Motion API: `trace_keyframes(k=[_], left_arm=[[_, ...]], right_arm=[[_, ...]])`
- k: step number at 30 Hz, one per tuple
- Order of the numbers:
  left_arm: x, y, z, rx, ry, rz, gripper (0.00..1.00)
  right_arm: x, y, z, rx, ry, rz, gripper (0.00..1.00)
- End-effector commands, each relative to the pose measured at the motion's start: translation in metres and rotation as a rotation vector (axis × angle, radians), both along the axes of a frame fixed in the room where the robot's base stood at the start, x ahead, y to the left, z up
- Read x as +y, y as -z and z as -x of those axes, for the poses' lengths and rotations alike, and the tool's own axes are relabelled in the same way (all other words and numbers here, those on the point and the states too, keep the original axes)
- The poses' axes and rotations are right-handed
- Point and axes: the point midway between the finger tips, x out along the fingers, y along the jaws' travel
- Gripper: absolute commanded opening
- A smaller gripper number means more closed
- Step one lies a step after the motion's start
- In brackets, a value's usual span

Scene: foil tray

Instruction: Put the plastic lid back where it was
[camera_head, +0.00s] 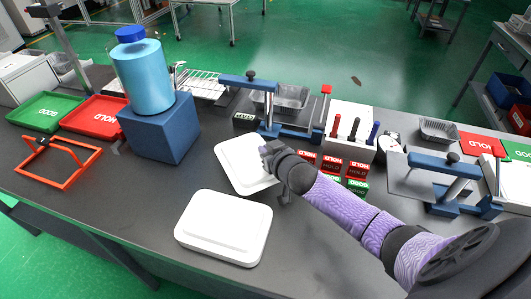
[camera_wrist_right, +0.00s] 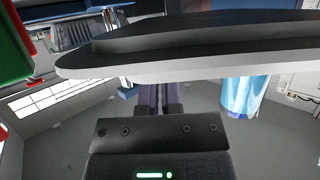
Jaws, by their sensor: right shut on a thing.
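My right gripper (camera_head: 270,160) is shut on the right edge of a white plastic lid (camera_head: 240,165), near the middle of the table. In the right wrist view this lid (camera_wrist_right: 190,50) spans the top of the picture, seen edge-on, and the gripper's fingers (camera_wrist_right: 160,97) reach up to it. It seems to be above the table, but the exact height is hard to tell. A second white lid (camera_head: 222,230) lies flat on the table nearer the front edge. My left gripper is in neither view.
A blue box (camera_head: 160,130) with a blue water jug (camera_head: 147,75) stands to the left. A blue clamp fixture (camera_head: 285,130) with a foil tray (camera_head: 290,97) is behind the held lid. Red and green label blocks (camera_head: 331,166) lie to its right. An orange frame (camera_head: 60,165) stands far left.

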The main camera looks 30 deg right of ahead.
Motion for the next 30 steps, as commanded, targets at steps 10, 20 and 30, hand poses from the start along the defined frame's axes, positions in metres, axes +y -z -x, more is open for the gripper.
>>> trace_keyframes(k=[10,20,30], left_arm=[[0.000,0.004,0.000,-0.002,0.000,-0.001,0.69],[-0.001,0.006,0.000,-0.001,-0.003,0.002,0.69],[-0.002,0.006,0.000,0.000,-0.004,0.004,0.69]], right_arm=[[0.000,0.006,0.000,0.000,0.001,0.000,0.00],[0.000,0.012,0.001,0.004,0.001,0.000,0.24],[0.001,0.015,0.002,0.011,0.000,-0.002,0.41]])
